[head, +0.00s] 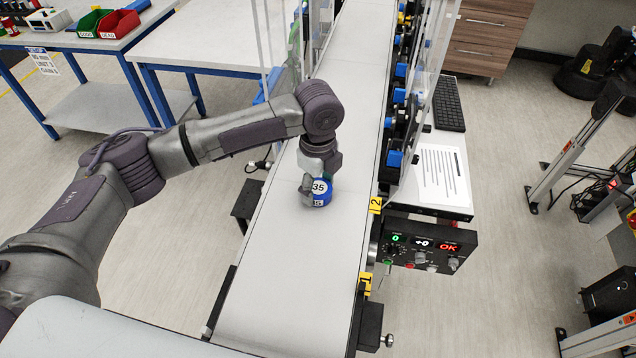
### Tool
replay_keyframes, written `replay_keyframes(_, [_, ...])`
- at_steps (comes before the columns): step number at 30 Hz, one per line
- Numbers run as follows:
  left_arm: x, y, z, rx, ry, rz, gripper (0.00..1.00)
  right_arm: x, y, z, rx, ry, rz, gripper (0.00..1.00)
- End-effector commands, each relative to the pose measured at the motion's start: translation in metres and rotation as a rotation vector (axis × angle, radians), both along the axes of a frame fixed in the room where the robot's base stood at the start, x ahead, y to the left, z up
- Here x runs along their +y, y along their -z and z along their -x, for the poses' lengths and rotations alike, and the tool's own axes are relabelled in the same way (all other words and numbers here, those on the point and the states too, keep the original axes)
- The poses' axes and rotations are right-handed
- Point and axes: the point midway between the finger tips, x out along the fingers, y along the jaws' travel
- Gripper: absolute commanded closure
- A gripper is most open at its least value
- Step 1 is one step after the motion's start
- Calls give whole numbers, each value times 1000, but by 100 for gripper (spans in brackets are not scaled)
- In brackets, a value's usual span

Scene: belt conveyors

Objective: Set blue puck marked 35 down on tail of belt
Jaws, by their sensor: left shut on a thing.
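The blue puck marked 35 (321,191) has a white top label and shows in the head view over the near stretch of the belt. My left gripper (313,186) is shut on it from above. I cannot tell whether the puck touches the belt. The white belt (285,285) runs from the near end at the bottom up to the top of the picture, and its near part is bare. My right gripper is not in view.
A control box (425,243) with lit displays hangs at the belt's right side. Yellow tags 2 (376,205) and 1 (366,283) mark that edge. Clear guard panels and blue parts line the belt farther up. A white table (210,40) stands at the left.

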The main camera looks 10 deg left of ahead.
Motion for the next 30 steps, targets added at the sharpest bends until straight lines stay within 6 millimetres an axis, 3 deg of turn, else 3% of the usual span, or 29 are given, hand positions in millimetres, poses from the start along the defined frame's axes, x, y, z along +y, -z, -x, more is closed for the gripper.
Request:
replay_keyframes(2, [0,1,0,0,0,0,75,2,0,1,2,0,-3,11])
replay_keyframes(3, [0,2,0,0,0,0,36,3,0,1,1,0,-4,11])
replay_keyframes(7, [0,2,0,0,0,0,14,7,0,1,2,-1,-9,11])
replay_keyframes(20, [-1,-6,-1,-2,-1,2,14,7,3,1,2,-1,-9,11])
replay_keyframes(23, [-1,-20,-1,-5,0,2,14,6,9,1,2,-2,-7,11])
replay_keyframes(30, [-1,-72,-1,-5,1,3,14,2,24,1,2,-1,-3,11])
